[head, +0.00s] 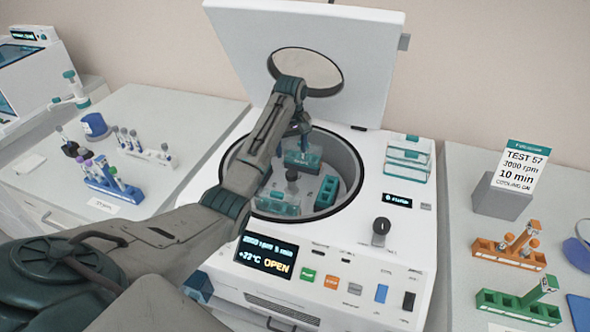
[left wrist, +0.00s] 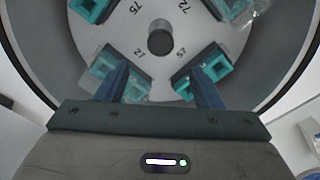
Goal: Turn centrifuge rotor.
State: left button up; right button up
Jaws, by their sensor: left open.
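The centrifuge (head: 345,235) stands in the middle with its lid (head: 370,60) raised and its display (head: 265,256) reading OPEN. The rotor sits inside the round chamber, with a dark central hub (head: 292,175) and teal buckets (head: 327,190). In the left wrist view the grey rotor disc (left wrist: 150,68) carries the numbers 75, 72, 27 and 57 around the hub (left wrist: 160,40). My left gripper (head: 303,142) reaches into the chamber from above, open. Its blue fingers (left wrist: 162,82) are apart, near the 27 and 57 buckets; contact cannot be told. My arm hides part of the chamber.
A sign (head: 520,168) reading TEST 57, 3000 rpm, 10 min stands on the right bench, behind an orange rack (head: 508,256) and a green rack (head: 518,308). A blue tube rack (head: 112,186) is on the left bench. The open lid rises behind my gripper.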

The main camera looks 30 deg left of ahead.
pick_arm(q)
jog(key=p, duration=0.1)
send_over(291, 172)
jog(key=f, duration=0.4)
jog(key=shift+s+d+f, duration=0.2)
jog(key=shift+s+f, duration=0.1)
jog(key=shift+f, duration=0.05)
jog(key=f, duration=0.2)
jog(key=f+p, duration=0.1)
jog(key=f, duration=0.1)
jog(key=shift+w+f, duration=0.2)
jog(key=shift+f, duration=0.2)
jog(key=c, duration=0.7)
grip_shut()
jog(key=shift+a, duration=0.1)
pick_arm(e)
jog(key=shift+s+d+r, duration=0.2)
jog(key=shift+s+r, duration=0.9)
jog(key=shift+s, duration=0.1)
